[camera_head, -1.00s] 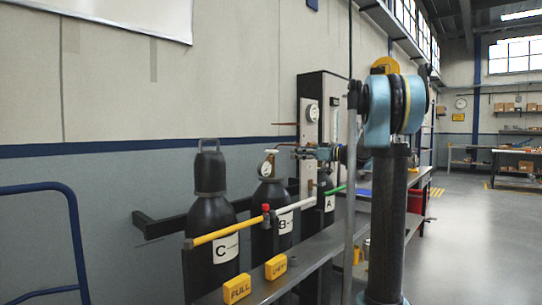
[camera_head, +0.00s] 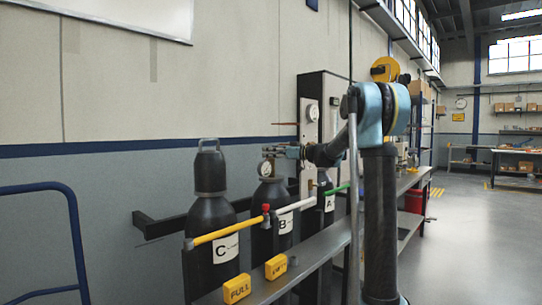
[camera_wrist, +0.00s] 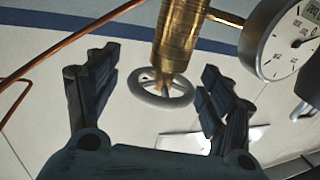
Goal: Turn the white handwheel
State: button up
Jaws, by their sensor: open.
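The white handwheel (camera_wrist: 140,88) is a ring below the end of a brass valve body (camera_wrist: 182,40) in the wrist view. My gripper (camera_wrist: 157,82) is open, with one dark finger to the left of the wheel and one to the right. Gaps show between the fingers and the rim, more clearly on the left. In the head view my gripper (camera_head: 279,151) is beside the gauge (camera_head: 265,168) above bottle B (camera_head: 268,205). I cannot make out the handwheel in that view.
A dial gauge (camera_wrist: 285,40) sits close by the right finger in the wrist view. A copper pipe (camera_wrist: 70,38) crosses at the left. Black bottle C (camera_head: 210,215) stands left of bottle B, behind a coloured bar (camera_head: 215,235). A grey bench (camera_head: 330,240) runs in front.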

jog(key=shift+c, duration=0.6)
jog(key=c, duration=1)
jog(key=shift+o, duration=0.2)
jog(key=shift+m+t+h, duration=0.3)
jog(key=shift+m+t, duration=0.1)
jog(key=shift+t, duration=0.2)
jog(key=m+t+h, duration=0.2)
jog(key=t, duration=0.1)
jog(key=shift+s+a+m+t, duration=0.1)
jog(key=shift+m+t, duration=0.2)
jog(key=shift+m, duration=0.1)
jog(key=m+t+h, duration=0.2)
jog(key=h, duration=0.1)
jog(key=m+t+h, duration=0.2)
jog(key=h, duration=0.1)
jog(key=shift+m+t, duration=0.3)
jog(key=shift+m, duration=0.1)
jog(key=m+h, duration=0.2)
jog(key=h, duration=0.1)
jog(key=m+t+h, duration=0.1)
jog(key=h, duration=0.2)
jog(key=shift+m+t, duration=0.3)
jog(key=shift+m, duration=0.1)
jog(key=shift+m+h, duration=1.7)
jog(key=shift+h, duration=1)
